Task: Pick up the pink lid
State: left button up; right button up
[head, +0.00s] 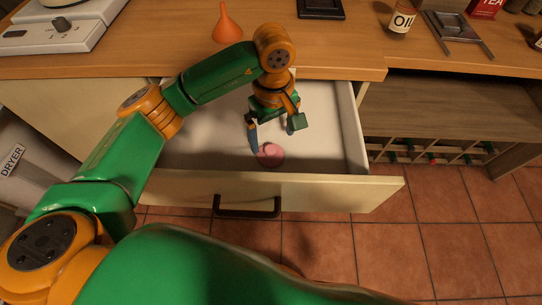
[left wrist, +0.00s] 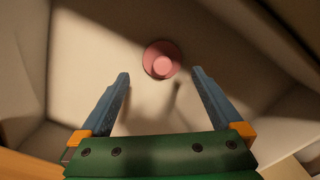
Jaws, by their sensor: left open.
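The pink lid (head: 270,155) is a small round disc with a raised knob, lying on the floor of an open white drawer (head: 205,150), near its front wall. In the left wrist view the lid (left wrist: 161,61) is just beyond the fingertips, roughly centred between them. My left gripper (head: 273,138) points down into the drawer, open and empty, with its fingers apart. In the left wrist view the gripper (left wrist: 160,75) has nothing between its fingers. My right gripper is not in view.
The drawer's front panel (head: 330,192) with a dark handle (head: 247,207) faces me. The wooden counter (head: 340,58) above holds an orange funnel (head: 226,25), an oil jar (head: 402,18) and a white appliance (head: 60,25). The rest of the drawer looks empty.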

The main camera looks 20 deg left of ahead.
aim_at(270, 148)
pick_arm(q)
jog(key=f, duration=0.6)
jog(key=shift+a+f+p, duration=0.1)
jog(key=shift+a+p, duration=0.2)
jog(key=shift+p, duration=0.05)
jog(key=c, duration=1.1)
